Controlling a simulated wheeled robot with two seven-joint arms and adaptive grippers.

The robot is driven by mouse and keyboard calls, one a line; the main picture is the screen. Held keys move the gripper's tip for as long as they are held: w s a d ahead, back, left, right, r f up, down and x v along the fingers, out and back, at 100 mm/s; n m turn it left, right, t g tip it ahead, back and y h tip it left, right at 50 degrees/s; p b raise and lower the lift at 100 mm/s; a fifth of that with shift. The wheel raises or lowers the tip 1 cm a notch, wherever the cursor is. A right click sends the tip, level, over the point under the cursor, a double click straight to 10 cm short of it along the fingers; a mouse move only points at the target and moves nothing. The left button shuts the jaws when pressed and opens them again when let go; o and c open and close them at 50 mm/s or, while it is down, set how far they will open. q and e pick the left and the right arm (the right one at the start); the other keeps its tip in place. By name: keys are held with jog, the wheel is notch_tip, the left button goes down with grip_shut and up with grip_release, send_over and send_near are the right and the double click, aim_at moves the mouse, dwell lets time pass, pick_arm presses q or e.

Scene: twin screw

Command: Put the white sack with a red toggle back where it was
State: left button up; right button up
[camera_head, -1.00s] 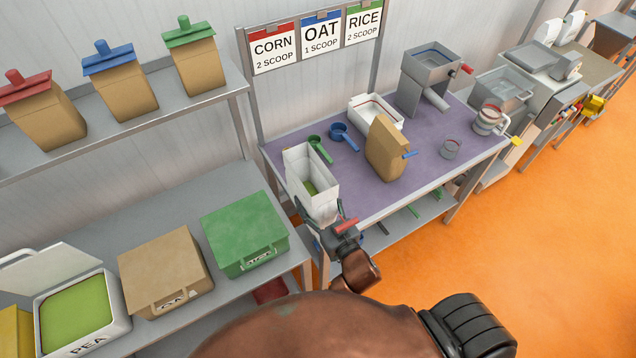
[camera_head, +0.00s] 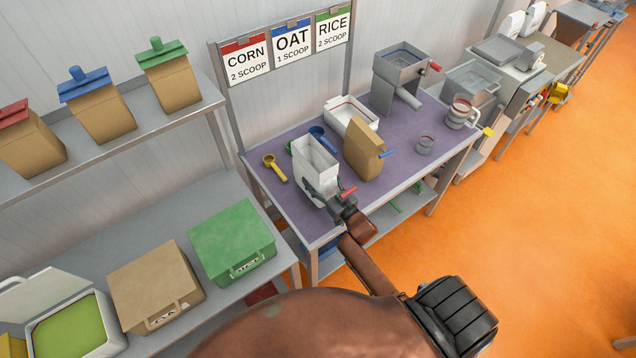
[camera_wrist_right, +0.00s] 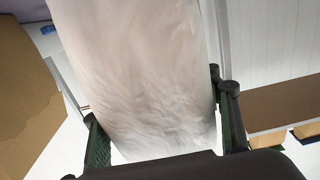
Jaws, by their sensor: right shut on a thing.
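The white sack (camera_head: 313,172) stands upright with its open top up at the near left part of the purple-topped table (camera_head: 400,185). I cannot tell whether its base touches the table. Its red toggle (camera_head: 348,192) shows at its lower right, by the gripper. My right gripper (camera_head: 325,196) is shut on the sack's near side. In the right wrist view the sack (camera_wrist_right: 140,75) fills the space between the two fingers (camera_wrist_right: 158,120). My left gripper is not in view.
A brown sack with a blue toggle (camera_head: 364,150) stands close right of the white sack. A yellow scoop (camera_head: 275,168) lies to the left, a blue scoop (camera_head: 322,137) and a white tray (camera_head: 351,117) behind. A grey hopper machine (camera_head: 396,80) stands at the back right.

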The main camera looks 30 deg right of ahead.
jog(key=shift+w+d+f, duration=0.35)
jog(key=shift+f, duration=0.1)
jog(key=shift+w+f, duration=0.1)
jog(key=shift+f, duration=1.55)
jog(key=o, duration=0.8)
jog(key=shift+f+b, duration=0.25)
jog(key=shift+b, duration=0.1)
jog(key=o, duration=0.5)
jog(key=shift+r, duration=0.1)
jog(key=shift+r, duration=0.15)
jog(key=s, duration=0.8)
jog(key=s+d, duration=0.1)
jog(key=s, duration=0.3)
